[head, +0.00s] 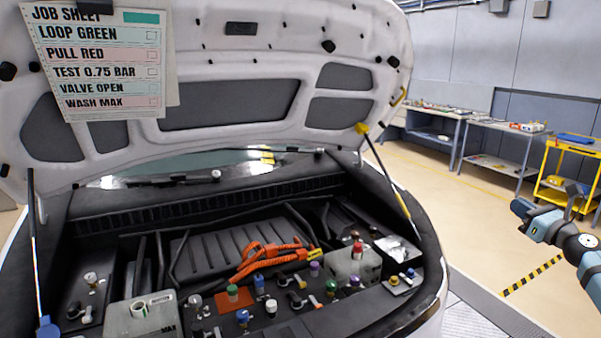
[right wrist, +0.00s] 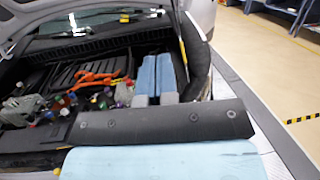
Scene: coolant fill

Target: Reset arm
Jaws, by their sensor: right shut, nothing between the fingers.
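My right gripper (head: 535,220) is at the right edge of the head view, held over the floor to the right of the car and clear of it. My left gripper is not in view.
The raised hood (head: 230,65) carries a job sheet (head: 95,60). Orange cables (head: 265,258) and several coloured caps fill the bay. A yellow cart (head: 565,180) and workbenches (head: 505,135) stand at the back right.

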